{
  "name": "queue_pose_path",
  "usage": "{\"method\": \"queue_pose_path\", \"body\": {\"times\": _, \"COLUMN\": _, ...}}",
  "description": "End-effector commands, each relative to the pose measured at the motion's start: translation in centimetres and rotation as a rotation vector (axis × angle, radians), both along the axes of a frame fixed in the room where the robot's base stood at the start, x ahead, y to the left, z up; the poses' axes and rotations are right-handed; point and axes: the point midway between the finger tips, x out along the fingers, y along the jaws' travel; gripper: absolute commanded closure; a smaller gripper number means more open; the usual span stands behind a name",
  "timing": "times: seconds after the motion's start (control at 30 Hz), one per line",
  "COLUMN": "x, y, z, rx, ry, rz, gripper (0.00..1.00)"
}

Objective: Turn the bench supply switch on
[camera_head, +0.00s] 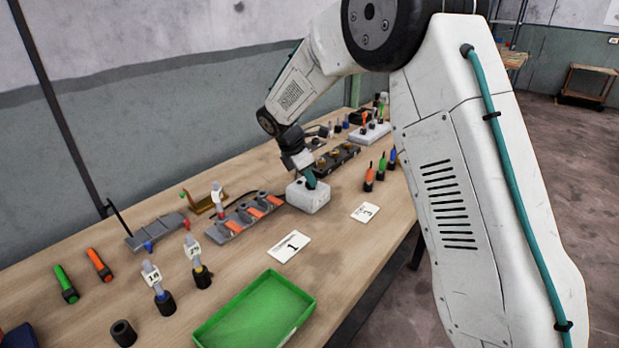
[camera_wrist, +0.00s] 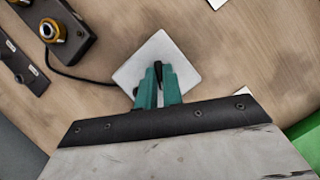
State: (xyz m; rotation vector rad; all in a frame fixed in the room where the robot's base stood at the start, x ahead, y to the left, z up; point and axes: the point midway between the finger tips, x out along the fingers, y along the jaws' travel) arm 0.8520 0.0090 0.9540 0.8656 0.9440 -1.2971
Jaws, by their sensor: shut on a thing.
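The bench supply is a small white box (camera_head: 308,196) on the wooden bench, right of the grey rack with orange marks. In the wrist view its pale square top (camera_wrist: 160,55) lies under my gripper. My gripper (camera_wrist: 158,80) has teal fingers closed around a small black switch lever (camera_wrist: 158,70) on top of the box. In the head view my gripper (camera_head: 310,180) reaches down onto the box top. The lever is mostly hidden there, and I cannot tell which way it is set.
A grey rack (camera_head: 243,215) stands left of the box and a dark fixture (camera_head: 336,160) behind it. Cards numbered 1 (camera_head: 290,247) and 3 (camera_head: 365,212) lie in front. A green tray (camera_head: 257,312) is at the near edge.

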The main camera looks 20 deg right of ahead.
Motion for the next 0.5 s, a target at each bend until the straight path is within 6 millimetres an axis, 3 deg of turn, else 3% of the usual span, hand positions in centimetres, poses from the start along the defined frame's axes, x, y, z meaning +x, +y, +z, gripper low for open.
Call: {"method": "queue_pose_path", "body": {"times": 0.5, "x": 0.39, "y": -0.03, "z": 0.03, "rx": 0.001, "ry": -0.002, "rz": -0.49, "gripper": 1.0}}
